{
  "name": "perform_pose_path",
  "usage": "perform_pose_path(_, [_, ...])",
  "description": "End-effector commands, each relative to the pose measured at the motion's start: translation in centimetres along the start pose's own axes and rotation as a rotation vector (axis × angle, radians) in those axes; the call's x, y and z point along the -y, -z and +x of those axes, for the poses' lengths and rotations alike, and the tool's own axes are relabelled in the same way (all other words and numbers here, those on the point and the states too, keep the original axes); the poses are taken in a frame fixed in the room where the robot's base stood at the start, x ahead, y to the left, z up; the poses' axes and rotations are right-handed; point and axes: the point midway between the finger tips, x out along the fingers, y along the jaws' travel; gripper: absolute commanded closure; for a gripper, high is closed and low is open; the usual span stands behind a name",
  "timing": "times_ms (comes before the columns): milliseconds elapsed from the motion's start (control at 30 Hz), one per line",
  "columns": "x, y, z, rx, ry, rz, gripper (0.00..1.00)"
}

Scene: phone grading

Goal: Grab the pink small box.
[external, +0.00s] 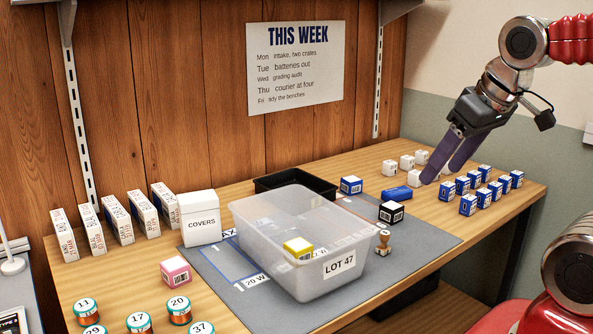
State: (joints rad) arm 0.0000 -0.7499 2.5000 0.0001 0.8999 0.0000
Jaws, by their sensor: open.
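My gripper (442,177) is open and empty at the right, pointing down over the small white boxes (406,162). It is far to the right of the pink box, on the other side of the bin. Nothing hides the pink box.
A clear LOT 47 bin (340,287) with a yellow box (298,247) stands between. The COVERS box (199,224), several numbered tins (139,322) and upright cartons (145,213) surround the pink box. A stamp (383,243) and black box (391,213) stand right of the bin.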

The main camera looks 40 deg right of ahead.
Motion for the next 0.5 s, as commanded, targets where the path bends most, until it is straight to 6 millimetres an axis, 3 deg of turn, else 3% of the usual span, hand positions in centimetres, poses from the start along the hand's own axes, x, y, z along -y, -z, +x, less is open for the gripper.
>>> perform_pose_path(267, [2.0, 2.3, 1.2, -0.031, 0.051, -0.023, 0.39])
perform_pose_path(500, [6.9, 7.2, 4.1, -0.109, 0.155, -0.054, 0.39])
